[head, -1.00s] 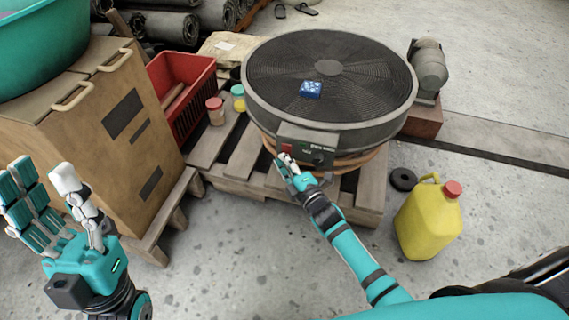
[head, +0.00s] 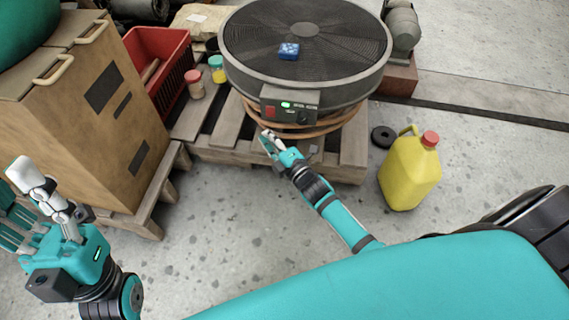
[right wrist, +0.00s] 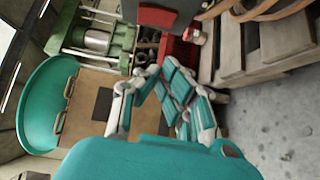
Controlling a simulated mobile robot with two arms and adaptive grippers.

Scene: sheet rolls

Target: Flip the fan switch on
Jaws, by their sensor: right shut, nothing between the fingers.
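The large round fan (head: 305,50) lies flat on a wooden pallet, its grille facing up. My right gripper (head: 266,137) is shut and empty, just below the box and apart from the switch. Its fingers also show in the right wrist view (right wrist: 172,92). My left gripper (head: 30,205) is at the lower left, open and empty, away from the fan.
A yellow jug (head: 410,172) and a black ring (head: 383,136) are on the floor at right.

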